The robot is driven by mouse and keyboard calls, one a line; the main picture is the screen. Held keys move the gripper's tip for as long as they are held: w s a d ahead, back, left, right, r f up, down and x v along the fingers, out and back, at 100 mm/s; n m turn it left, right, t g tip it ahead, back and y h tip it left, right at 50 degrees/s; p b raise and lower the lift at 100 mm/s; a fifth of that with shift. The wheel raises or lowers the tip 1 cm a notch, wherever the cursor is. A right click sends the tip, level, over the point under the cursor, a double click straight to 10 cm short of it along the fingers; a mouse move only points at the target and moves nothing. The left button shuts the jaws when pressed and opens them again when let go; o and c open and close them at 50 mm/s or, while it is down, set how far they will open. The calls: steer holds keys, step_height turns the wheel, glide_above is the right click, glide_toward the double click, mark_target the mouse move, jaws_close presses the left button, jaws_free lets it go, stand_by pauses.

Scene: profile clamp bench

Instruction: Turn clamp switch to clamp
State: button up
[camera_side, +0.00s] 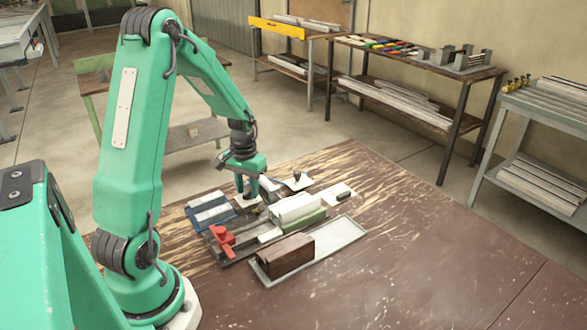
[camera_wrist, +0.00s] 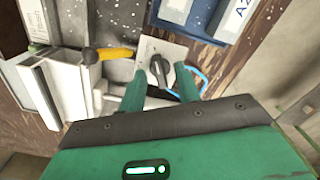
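The clamp switch is a dark knob (camera_wrist: 157,70) on a pale square plate, seen in the wrist view. My gripper (camera_wrist: 160,75) is open, with one green finger on each side of the knob. I cannot tell whether either finger touches it. In the side view my gripper (camera_side: 246,191) points down at a pale plate (camera_side: 247,201) behind the clamp fixture and hides the knob. The labels on the plate are not readable. A white profile (camera_side: 296,207) sits in the fixture, and it also shows at the left of the wrist view (camera_wrist: 38,92).
A red clamp part (camera_side: 222,238) is at the fixture's near-left end. A blue tray (camera_side: 191,222) stands left of the plate. A brown block (camera_side: 287,256) lies on a grey tray (camera_side: 343,237) in front. A yellow handle (camera_wrist: 112,53) is close to the switch plate. The table's right side is clear.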

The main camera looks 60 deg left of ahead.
mark_target(249, 192)
steer(key=shift+r, duration=0.1)
steer(key=shift+r, duration=3.8)
steer(key=shift+d+r, duration=0.3)
steer(key=s+d+r+m+t, duration=0.2)
steer(key=s+d+r, duration=0.1)
steer(key=d, duration=0.4)
steer(key=s+d+r+m+t, duration=0.1)
steer(key=s+d+r+m, duration=0.1)
steer(key=d+r, duration=0.3)
steer(key=s+d+r+m+t, duration=0.1)
steer(key=s+d+r, duration=0.3)
steer(key=d, duration=0.5)
steer(key=shift+s+d+r+m+t, duration=0.2)
steer(key=shift+s+m+t, duration=0.3)
steer(key=shift+t, duration=0.3)
